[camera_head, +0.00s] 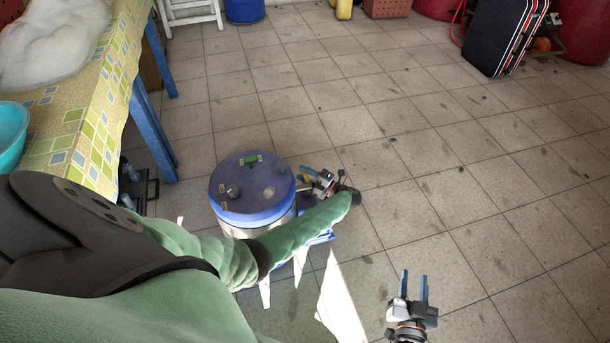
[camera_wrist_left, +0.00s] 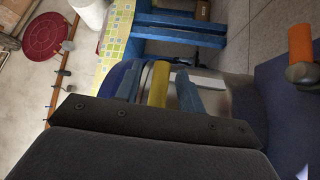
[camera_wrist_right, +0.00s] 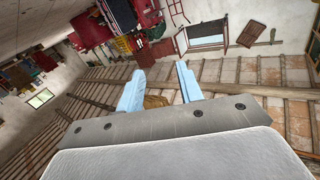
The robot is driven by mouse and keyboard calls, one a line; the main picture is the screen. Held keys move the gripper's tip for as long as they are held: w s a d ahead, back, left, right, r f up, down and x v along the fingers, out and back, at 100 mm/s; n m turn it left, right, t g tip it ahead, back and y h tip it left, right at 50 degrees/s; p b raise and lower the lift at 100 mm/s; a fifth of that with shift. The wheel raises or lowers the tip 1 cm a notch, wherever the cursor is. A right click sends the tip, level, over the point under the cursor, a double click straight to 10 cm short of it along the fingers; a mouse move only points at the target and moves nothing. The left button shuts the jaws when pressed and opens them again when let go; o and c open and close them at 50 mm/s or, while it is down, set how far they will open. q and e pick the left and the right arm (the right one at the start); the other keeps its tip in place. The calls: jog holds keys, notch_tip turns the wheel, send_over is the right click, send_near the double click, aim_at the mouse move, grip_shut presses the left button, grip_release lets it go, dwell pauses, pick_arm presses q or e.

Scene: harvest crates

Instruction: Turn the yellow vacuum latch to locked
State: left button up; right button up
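A cylindrical vacuum with a blue lid (camera_head: 252,185) and metal body (camera_head: 258,229) stands on the tiled floor. The yellow latch (camera_head: 304,178) is at its right side. In the left wrist view the latch (camera_wrist_left: 158,84) is a yellow bar running between my two blue fingers. My left gripper (camera_head: 308,176) is beside the vacuum, its fingers apart on either side of the latch. Thin gaps show between latch and fingers. My right gripper (camera_head: 414,274) is open and empty over the floor at the lower right. The latch's far end is partly hidden.
A table with a yellow checked cloth (camera_head: 98,118) and blue legs (camera_head: 152,132) stands at the left, near the vacuum. A turquoise bowl (camera_head: 10,135) lies on it. An orange handle (camera_wrist_left: 301,45) shows in the left wrist view.

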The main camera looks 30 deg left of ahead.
pick_arm(q)
grip_shut()
